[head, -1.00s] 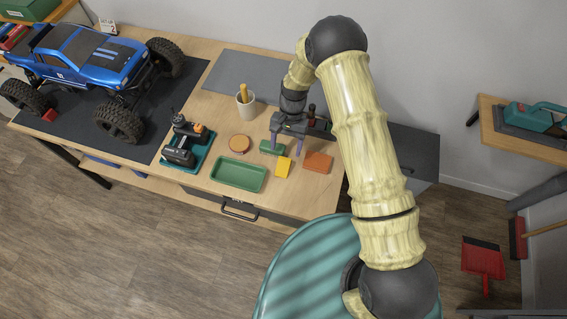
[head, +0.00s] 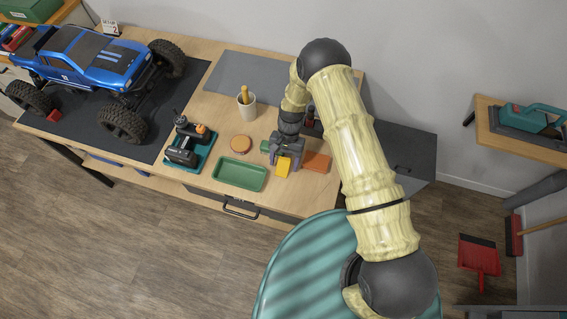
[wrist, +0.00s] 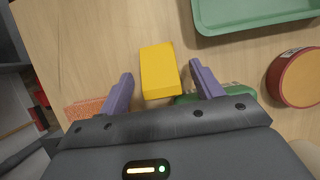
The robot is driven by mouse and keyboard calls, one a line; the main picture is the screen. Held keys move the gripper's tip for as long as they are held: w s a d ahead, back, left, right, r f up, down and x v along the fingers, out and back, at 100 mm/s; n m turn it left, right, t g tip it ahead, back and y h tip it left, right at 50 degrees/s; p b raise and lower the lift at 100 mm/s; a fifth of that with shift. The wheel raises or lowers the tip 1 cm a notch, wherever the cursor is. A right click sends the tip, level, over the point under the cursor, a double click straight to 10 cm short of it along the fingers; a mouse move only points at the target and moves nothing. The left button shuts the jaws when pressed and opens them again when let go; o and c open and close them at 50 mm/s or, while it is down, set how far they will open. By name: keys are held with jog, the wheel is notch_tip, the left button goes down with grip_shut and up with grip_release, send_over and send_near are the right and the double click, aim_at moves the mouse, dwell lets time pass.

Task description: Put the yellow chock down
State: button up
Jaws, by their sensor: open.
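The yellow chock (head: 283,169) lies on the wooden workbench, just right of the green tray. In the wrist view the yellow chock (wrist: 160,70) shows ahead of and between the two purple fingers, with a gap on each side. My gripper (head: 285,163) is open and low over the bench at the chock. It also shows in the wrist view (wrist: 163,90), empty. Whether the fingers reach down beside the chock is hard to tell.
A green tray (head: 239,186) lies left of the chock. An orange block (head: 317,162) is close on the right. A green block (wrist: 190,98) is partly hidden under my gripper. A round tin (head: 241,143), a cup (head: 246,108) and a blue truck (head: 90,55) stand farther left.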

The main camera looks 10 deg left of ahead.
aim_at(284, 162)
dwell(0.5)
jog(key=c, duration=1.2)
notch_tip(284, 162, up, 10)
jog(key=b, duration=0.3)
